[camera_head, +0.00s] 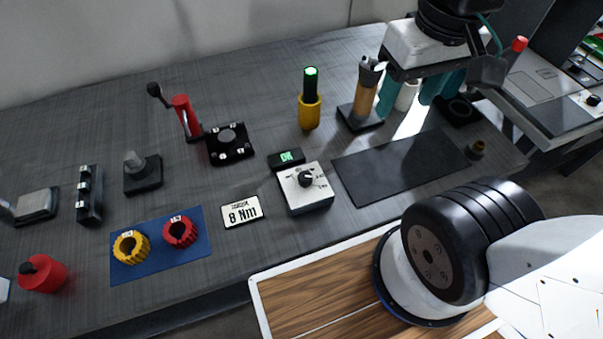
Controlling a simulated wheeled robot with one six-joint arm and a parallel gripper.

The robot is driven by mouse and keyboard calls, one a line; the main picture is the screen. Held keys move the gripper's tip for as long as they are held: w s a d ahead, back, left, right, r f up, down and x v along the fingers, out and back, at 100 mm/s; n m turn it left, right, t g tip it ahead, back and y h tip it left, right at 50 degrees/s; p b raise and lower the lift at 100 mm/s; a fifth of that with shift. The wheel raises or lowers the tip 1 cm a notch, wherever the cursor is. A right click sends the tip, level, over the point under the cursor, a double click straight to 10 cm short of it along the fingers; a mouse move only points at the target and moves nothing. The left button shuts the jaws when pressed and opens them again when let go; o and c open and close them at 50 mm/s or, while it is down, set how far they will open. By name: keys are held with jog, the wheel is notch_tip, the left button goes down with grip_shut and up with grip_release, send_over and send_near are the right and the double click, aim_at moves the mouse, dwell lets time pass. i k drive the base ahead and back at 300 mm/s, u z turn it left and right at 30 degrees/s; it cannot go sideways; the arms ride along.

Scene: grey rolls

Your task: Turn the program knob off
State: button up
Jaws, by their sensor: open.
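The program knob (306,179) is a small black dial on top of a white box (307,200) near the middle of the bench. Small markings stand around the dial; they are too small to read, and I cannot tell which one the knob points at. A small dark display (286,158) with green "OK" text sits right behind the box. My gripper (408,98), with teal fingers, is at the upper right, behind and to the right of the knob and apart from it. It is open. A white cylindrical thing shows between the fingers; I cannot tell whether they touch it.
A dark mat (400,168) lies right of the box, and an "8 Nm" plate (242,212) lies left. A tan-handled tool (365,90) stands close beside my gripper. A yellow post with a green light (310,100) stands behind the box. My arm fills the lower right.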

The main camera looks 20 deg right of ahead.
aim_at(304, 178)
jog(key=k, duration=1)
jog(key=z, duration=1)
jog(key=i, duration=0.7)
jog(key=u, duration=1.05)
